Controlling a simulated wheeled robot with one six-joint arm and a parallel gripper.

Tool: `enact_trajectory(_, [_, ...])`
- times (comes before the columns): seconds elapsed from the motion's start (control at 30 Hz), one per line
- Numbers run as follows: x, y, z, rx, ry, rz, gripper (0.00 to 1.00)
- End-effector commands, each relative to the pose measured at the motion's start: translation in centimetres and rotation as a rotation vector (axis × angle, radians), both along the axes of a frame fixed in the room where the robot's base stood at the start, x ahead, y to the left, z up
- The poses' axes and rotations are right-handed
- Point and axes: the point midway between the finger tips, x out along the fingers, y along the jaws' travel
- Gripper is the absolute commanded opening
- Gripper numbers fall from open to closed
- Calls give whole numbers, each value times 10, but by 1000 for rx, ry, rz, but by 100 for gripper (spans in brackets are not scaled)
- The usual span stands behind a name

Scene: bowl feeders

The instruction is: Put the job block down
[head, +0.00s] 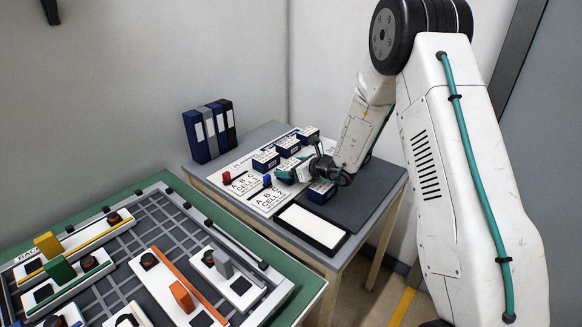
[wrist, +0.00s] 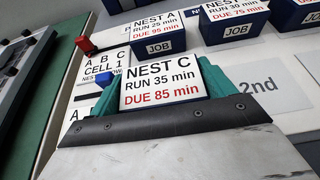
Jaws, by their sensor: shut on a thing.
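The job block (wrist: 160,82) in my gripper has a white top reading NEST C, RUN 35 min, DUE 85 min. My gripper (wrist: 165,90) is shut on it, with a teal finger on each side. In the head view my gripper (head: 300,172) is low over the white printed board (head: 246,188), and the held block is hard to make out there. A printed "2nd" (wrist: 258,85) shows on the board just right of the block in the wrist view. I cannot tell whether the block touches the board.
Other blue job blocks (head: 265,160) stand behind, and one (head: 322,190) sits near the dark mat (head: 350,200). A red piece (wrist: 84,44) and a blue piece (wrist: 104,76) stand at the left. A white-topped tray (head: 312,226) lies in front. Binders (head: 209,132) stand at the back.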

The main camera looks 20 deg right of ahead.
Motion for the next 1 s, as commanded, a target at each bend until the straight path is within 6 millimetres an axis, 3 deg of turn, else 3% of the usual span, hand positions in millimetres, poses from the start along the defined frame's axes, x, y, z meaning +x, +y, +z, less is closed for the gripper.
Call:
enact_trajectory(0.37, [-1, -1, -11, -1, 4, 0, 56])
enact_trajectory(0.4, [-2, -1, -12, -2, 6, -1, 90])
enact_trajectory(0.43, [-2, -1, -12, -2, 6, -1, 98])
enact_trajectory(0.47, [-2, -1, -12, -2, 7, -1, 100])
enact_trajectory(0.7, [-3, -1, -13, -3, 11, -1, 100])
enact_trajectory(0.83, [-3, -1, -1, -2, 10, -1, 100])
enact_trajectory(1.0, [-28, -19, 14, -1, 6, -4, 100])
